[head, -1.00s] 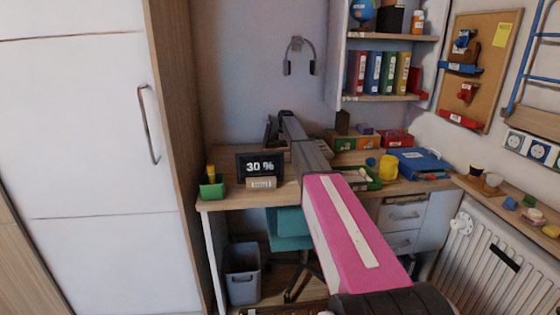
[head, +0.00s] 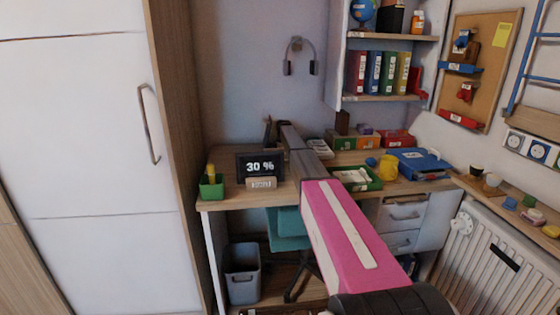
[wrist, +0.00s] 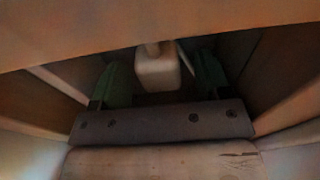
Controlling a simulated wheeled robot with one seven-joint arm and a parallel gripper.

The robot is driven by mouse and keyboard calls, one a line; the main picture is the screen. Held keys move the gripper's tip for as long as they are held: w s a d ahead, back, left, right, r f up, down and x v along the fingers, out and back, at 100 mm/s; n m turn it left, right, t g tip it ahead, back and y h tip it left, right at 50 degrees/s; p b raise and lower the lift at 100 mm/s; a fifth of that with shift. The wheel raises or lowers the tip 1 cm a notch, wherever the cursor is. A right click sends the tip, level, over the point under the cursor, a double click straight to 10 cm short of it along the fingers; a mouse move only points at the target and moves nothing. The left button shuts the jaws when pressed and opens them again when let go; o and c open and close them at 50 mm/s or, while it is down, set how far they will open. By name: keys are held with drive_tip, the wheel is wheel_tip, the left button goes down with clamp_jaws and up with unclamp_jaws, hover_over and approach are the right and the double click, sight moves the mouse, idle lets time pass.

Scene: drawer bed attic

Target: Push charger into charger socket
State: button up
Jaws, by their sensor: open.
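In the wrist view, a pale block with a short stem (wrist: 158,72), which looks like the charger, sits between the two green fingers of my gripper (wrist: 162,78). The fingers stand apart on either side of it, and I cannot tell whether they touch it. The charger socket cannot be made out in the dark wrist view. In the head view my arm reaches over the desk to its back wall, and the arm hides most of the gripper. A screen reading 30 % (head: 260,165) stands on the desk's left part.
The wooden desk (head: 228,203) holds a green pen cup (head: 211,186), a green tray (head: 375,183), a yellow mug (head: 388,167) and a blue case (head: 420,163). Wall sockets (head: 515,140) are at the far right. Wooden surfaces closely surround the gripper in the wrist view.

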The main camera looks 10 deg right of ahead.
drive_tip(key=c, duration=1)
drive_tip(key=shift+o, duration=0.2)
drive_tip(key=shift+r, duration=0.1)
wheel_tip(320, 180, up, 18)
drive_tip(key=s, duration=1.8)
